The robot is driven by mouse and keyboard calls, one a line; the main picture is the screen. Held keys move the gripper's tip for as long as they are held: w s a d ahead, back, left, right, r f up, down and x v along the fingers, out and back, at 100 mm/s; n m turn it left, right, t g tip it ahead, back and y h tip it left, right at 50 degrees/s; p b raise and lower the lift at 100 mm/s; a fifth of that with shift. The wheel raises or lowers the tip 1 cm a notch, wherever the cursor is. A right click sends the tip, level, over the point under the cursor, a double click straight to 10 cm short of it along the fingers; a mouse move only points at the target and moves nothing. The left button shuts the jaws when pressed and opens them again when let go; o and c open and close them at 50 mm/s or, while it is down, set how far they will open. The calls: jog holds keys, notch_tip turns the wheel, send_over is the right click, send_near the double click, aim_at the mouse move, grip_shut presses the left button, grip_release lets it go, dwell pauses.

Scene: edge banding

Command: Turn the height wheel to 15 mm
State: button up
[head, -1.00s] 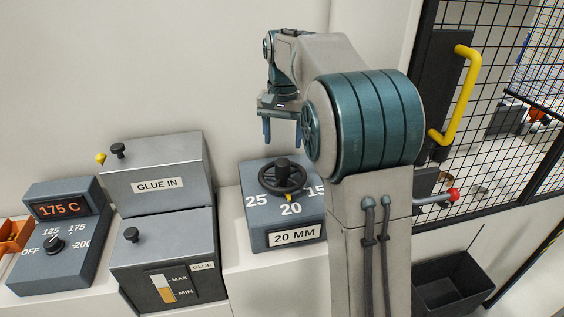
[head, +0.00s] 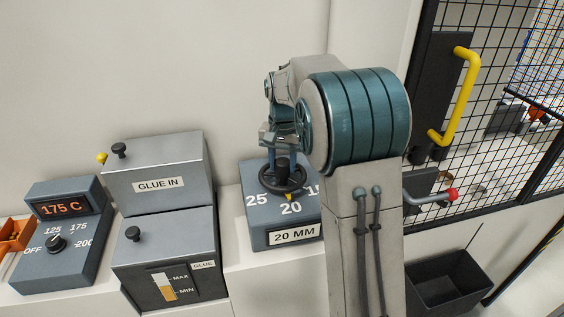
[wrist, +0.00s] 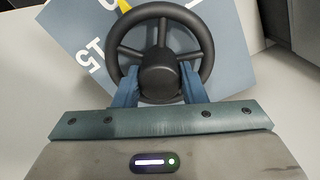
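The black height wheel (head: 283,184) sits on top of a grey-blue box (head: 258,222) marked 25, 20 and 15. Its yellow pointer (head: 289,196) is at 20, and the label (head: 295,234) reads 20 MM. My gripper (head: 283,160) is over the wheel, pointing down. In the wrist view, the two blue fingers (wrist: 158,88) are apart on either side of the wheel's hub (wrist: 158,72), inside the rim (wrist: 203,35). Whether the fingers touch the hub is not clear. The 15 mark is partly hidden by my arm in the head view.
Left of the wheel box stand the GLUE IN box (head: 157,185), the glue tank (head: 165,250) and the temperature box (head: 62,245) reading 175 C. A red-tipped lever (head: 452,194) and a yellow door handle (head: 467,95) are at right, above a black bin (head: 447,280).

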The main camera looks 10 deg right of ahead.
jog(key=shift+n, duration=0.3)
jog(key=n, duration=0.5)
jog(key=shift+n, duration=0.3)
jog(key=n, duration=0.5)
jog(key=shift+a+n, duration=0.1)
jog(key=shift+n, duration=0.2)
dwell(0.4)
jog(key=o, duration=1)
jog(key=shift+r, duration=0.15)
